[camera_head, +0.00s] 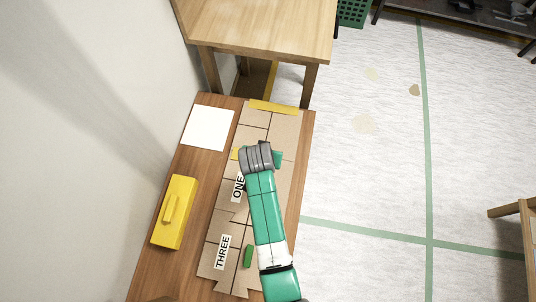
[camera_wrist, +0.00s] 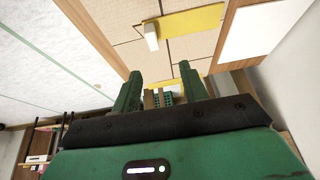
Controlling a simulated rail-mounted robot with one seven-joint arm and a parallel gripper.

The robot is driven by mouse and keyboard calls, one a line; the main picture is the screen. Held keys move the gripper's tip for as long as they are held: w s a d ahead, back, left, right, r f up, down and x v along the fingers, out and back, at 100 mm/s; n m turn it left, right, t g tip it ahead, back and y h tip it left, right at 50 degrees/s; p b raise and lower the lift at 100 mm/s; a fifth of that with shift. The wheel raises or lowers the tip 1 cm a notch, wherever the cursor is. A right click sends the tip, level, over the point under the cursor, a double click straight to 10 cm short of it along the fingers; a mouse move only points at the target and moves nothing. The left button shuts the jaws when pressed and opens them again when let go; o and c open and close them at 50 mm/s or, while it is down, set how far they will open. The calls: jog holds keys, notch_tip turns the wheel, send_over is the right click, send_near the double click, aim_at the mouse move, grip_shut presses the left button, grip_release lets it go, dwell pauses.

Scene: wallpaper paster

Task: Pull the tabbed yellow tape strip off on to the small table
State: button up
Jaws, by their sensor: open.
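A yellow strip with a white tab (camera_wrist: 151,36) at one end lies across the cardboard in the wrist view (camera_wrist: 195,21). In the head view only a bit of this strip (camera_head: 235,153) shows left of my wrist; the rest is hidden. A second yellow strip (camera_head: 273,107) lies at the far end of the cardboard, with no tab visible. My gripper (camera_wrist: 160,88) is open and empty, its fingers apart from the tabbed strip. In the head view my wrist hides most of the gripper. A light wooden table (camera_head: 265,25) stands beyond the far end.
The brown workbench (camera_head: 150,270) carries cardboard pieces marked ONE and THREE (camera_head: 222,250), a white sheet (camera_head: 208,128), a yellow box (camera_head: 174,210) and a small green piece (camera_head: 248,256). A wall is at left. A green crate (camera_head: 353,12) stands far off. Floor at right is mostly clear.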

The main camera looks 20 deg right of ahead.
jog(key=shift+g, duration=0.4)
jog(key=b+x, duration=0.1)
jog(key=x, duration=0.2)
jog(key=s+b+x, duration=0.1)
jog(key=x, duration=0.3)
jog(key=b+x, duration=0.2)
jog(key=x, duration=0.1)
jog(key=shift+s+a+f, duration=0.2)
jog(key=shift+s+f, duration=0.15)
jog(key=shift+f, duration=0.25)
grip_shut()
jog(key=shift+r, duration=0.15)
